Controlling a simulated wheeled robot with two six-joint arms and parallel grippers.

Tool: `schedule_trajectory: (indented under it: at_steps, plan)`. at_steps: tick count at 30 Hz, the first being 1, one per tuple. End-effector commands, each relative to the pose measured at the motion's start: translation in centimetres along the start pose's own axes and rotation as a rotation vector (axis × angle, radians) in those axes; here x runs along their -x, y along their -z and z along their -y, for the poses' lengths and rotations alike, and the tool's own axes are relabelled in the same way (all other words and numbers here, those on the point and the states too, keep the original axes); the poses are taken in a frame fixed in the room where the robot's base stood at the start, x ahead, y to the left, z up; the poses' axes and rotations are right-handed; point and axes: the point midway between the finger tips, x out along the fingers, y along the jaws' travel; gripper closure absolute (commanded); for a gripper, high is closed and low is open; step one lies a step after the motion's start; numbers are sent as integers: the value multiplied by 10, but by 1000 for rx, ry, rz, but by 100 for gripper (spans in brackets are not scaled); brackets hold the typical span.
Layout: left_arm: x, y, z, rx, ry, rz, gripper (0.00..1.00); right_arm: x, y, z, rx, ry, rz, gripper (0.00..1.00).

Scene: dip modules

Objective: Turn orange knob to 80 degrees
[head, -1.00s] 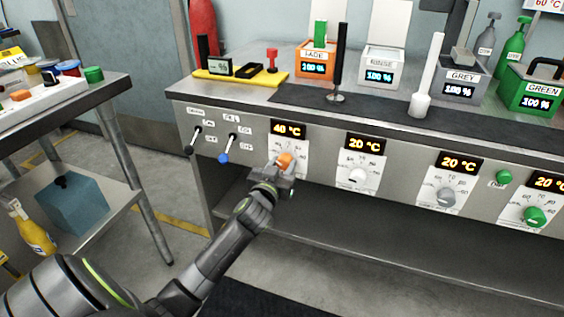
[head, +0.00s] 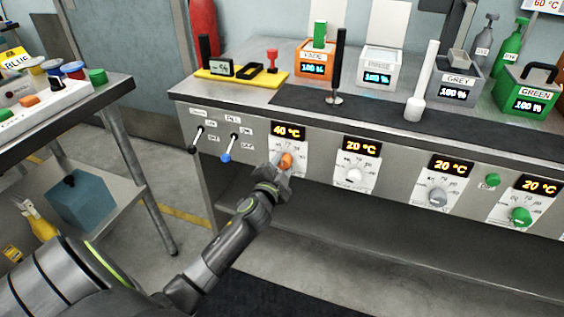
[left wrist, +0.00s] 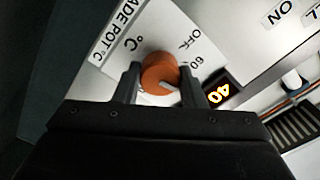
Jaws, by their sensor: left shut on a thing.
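The orange knob (head: 286,161) sits on a white dial plate on the front panel of the bench. It also shows in the left wrist view (left wrist: 160,73), with a pale pointer mark on its face. The display above it (head: 288,130) reads 40 °C; part of it shows in the left wrist view (left wrist: 219,94). My left gripper (head: 280,165) is at the knob, its two fingers (left wrist: 160,85) on either side of it and shut on it. Much of the dial scale is hidden by the knob and gripper. My right gripper is not in view.
To the right are a white knob (head: 353,175), a grey knob (head: 437,197) and a green knob (head: 521,216), each under a 20 °C display.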

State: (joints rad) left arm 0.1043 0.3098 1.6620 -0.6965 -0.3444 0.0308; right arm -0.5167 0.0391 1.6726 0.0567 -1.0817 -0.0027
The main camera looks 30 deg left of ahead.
Motion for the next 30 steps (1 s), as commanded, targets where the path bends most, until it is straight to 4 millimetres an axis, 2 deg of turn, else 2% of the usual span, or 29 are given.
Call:
schedule_trajectory:
  at_steps: [15,30]
  plan:
    - [0,1,1,-487,0,-1,86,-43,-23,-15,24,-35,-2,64]
    - [0,1,0,-814,0,-2,86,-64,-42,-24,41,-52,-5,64]
